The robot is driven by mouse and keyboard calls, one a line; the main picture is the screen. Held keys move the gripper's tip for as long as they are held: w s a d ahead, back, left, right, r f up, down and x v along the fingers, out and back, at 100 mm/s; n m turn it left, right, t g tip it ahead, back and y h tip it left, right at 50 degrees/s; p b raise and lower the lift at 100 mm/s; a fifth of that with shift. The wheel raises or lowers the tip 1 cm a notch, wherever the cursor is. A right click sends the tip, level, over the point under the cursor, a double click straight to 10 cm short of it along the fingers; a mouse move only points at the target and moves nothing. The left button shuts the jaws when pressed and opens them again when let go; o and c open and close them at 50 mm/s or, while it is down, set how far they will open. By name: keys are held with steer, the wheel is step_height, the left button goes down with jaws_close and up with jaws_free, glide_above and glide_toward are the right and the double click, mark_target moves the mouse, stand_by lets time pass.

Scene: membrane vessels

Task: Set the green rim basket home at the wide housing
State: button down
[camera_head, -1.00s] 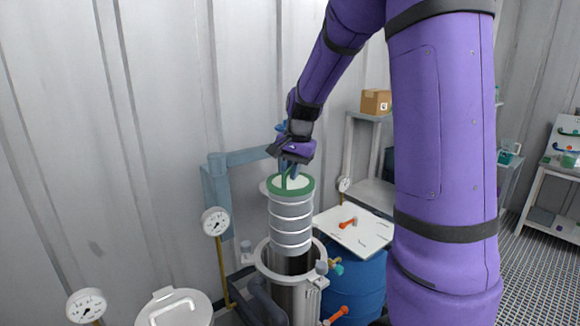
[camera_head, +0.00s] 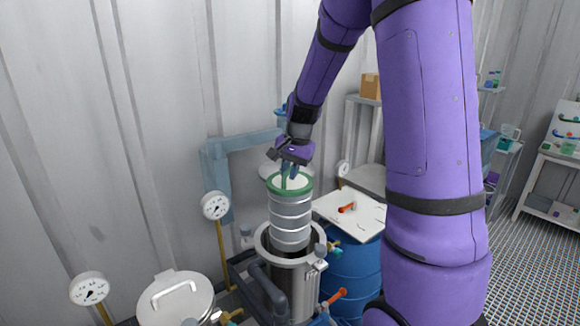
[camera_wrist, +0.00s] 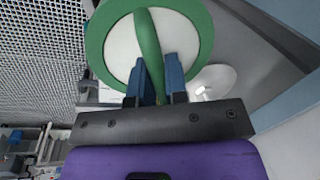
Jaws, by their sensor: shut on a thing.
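The green rim basket (camera_head: 290,212) is a ribbed grey cylinder with a green rim and a green handle bar across its white top. It hangs upright with its lower end inside the mouth of an open steel housing (camera_head: 291,277); its rim is well above the housing's rim. My gripper (camera_head: 289,172) is shut on the handle from above. In the wrist view my gripper (camera_wrist: 160,92) has its blue fingers on both sides of the green handle (camera_wrist: 148,45). The basket's bottom is hidden inside the housing.
A lidded vessel (camera_head: 176,301) stands at the left front. Gauges (camera_head: 215,206) stand near the wall. A blue drum (camera_head: 354,270) with a white board (camera_head: 350,212) and an orange-handled tool on it is to the right. Orange-handled valves are beside the housing.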

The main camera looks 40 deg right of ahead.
mark_target(297, 218)
step_height(297, 218, down, 26)
steer(key=shift+r, duration=0.25)
stand_by(4.1)
steer(key=shift+f, duration=0.25)
stand_by(0.7)
steer(key=c, duration=1.1)
jaws_free()
steer(key=shift+o, duration=0.2)
steer(key=shift+r, duration=0.15)
steer(key=r, duration=0.3)
steer(key=s+r, duration=0.1)
steer(key=r, duration=0.3)
steer(key=d+r, duration=0.1)
steer(key=r, duration=0.2)
steer(key=shift+s+r, duration=0.15)
steer(key=shift+s, duration=0.25)
